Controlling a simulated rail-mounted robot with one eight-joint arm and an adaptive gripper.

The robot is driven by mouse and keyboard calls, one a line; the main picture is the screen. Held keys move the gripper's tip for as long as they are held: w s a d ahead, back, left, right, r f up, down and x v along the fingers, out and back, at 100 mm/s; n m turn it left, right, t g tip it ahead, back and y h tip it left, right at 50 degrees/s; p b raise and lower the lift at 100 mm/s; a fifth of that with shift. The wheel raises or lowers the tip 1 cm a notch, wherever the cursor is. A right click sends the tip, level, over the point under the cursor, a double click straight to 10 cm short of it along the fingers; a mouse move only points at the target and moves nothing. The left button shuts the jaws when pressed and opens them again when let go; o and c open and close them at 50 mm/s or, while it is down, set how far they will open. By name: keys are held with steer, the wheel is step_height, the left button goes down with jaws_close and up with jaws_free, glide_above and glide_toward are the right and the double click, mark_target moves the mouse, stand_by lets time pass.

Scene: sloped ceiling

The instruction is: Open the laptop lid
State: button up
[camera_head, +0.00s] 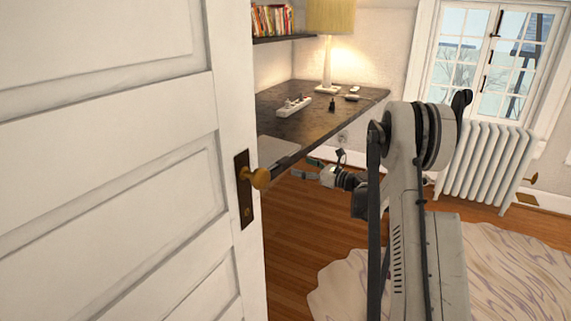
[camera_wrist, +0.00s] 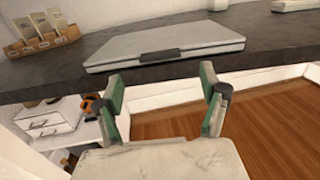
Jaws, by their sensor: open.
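The laptop is a flat grey slab with its lid closed. In the wrist view the laptop (camera_wrist: 165,42) lies on a dark desk (camera_wrist: 55,68), with a dark notch at the middle of its near edge. In the head view the laptop (camera_head: 275,149) is partly hidden by the white door. My gripper (camera_wrist: 162,82) is open and empty, with green-lined fingers spread just in front of the laptop's near edge. It also shows in the head view (camera_head: 308,168) by the desk's front edge. I cannot tell whether the fingers touch anything.
A white door (camera_head: 110,150) with a brass knob (camera_head: 260,178) fills the left of the head view. A power strip (camera_head: 294,105) and a lamp (camera_head: 329,45) stand farther along the desk. A wooden organizer (camera_wrist: 42,37) sits left of the laptop. White drawers (camera_wrist: 50,120) are below.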

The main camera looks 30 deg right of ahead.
mark_target(287, 161)
steer(key=b+x, duration=0.1)
steer(key=x, duration=0.7)
steer(key=shift+c, duration=0.3)
